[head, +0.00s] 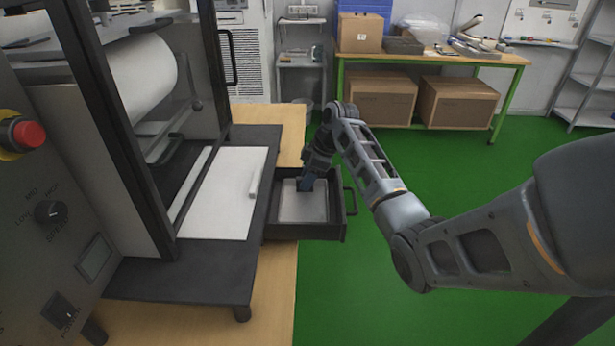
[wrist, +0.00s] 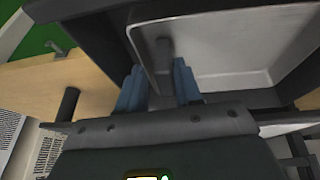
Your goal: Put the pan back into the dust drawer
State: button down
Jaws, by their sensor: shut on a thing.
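The pan (head: 302,208) is a shallow, light grey metal tray. In the head view it lies inside the open dust drawer (head: 345,222), a black drawer pulled out from the machine's right side. My gripper (head: 306,184) reaches down into the drawer from above, at the pan's back part. Whether the pan rests fully on the drawer floor cannot be told.
The machine's black base (head: 215,265) stands on a wooden table (head: 270,290) left of the drawer. The drawer handle (head: 350,198) sticks out at right. Green floor (head: 480,190) is open to the right. A workbench with boxes (head: 375,98) stands at the back.

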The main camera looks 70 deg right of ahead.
jog(key=c, duration=1)
grip_release()
jog(key=shift+c, duration=0.2)
jog(key=v, duration=1.2)
jog(key=shift+b, duration=0.3)
jog(key=shift+w+r, duration=0.1)
